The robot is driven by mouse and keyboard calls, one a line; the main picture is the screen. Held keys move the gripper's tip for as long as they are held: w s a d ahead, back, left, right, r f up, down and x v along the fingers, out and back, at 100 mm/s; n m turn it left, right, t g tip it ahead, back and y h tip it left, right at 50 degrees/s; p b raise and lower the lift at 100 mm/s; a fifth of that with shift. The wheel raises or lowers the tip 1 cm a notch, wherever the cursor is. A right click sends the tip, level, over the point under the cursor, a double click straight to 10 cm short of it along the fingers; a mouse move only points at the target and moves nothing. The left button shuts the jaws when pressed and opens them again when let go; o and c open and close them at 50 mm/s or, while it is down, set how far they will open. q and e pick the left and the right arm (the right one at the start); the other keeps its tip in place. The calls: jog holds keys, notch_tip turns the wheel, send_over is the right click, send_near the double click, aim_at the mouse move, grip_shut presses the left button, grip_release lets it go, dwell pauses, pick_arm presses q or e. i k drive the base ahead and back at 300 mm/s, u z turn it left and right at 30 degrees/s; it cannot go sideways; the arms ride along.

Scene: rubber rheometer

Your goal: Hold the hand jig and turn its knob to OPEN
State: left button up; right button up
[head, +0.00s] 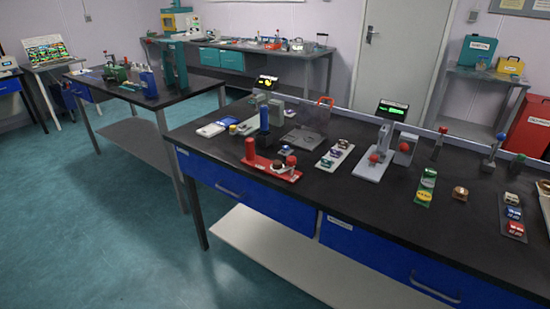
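A red-based fixture (275,168) sits near the front edge of the black bench at the centre. It has a red upright post at its left end and small round parts at its right end. It may be the hand jig, but I cannot be sure. A grey fixture (372,166) with a red ball knob stands farther right and could also be it. No OPEN marking is readable at this distance, so I cannot tell any knob's setting. Neither of my grippers is in view.
The black bench (330,185) with blue drawers carries several small sample strips (335,154), a small green-lit display (393,110) and a blue cylinder (264,118). A second bench (180,95) stands behind left. The teal floor (100,220) at front left is clear.

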aim_at(291, 160)
jog(key=u, duration=0.5)
jog(key=k, duration=1.2)
jog(key=u, duration=0.9)
jog(key=i, duration=1.5)
jog(key=z, duration=0.35)
jog(key=i, duration=1)
jog(key=z, duration=1.5)
jog(key=i, duration=0.85)
jog(key=z, duration=0.75)
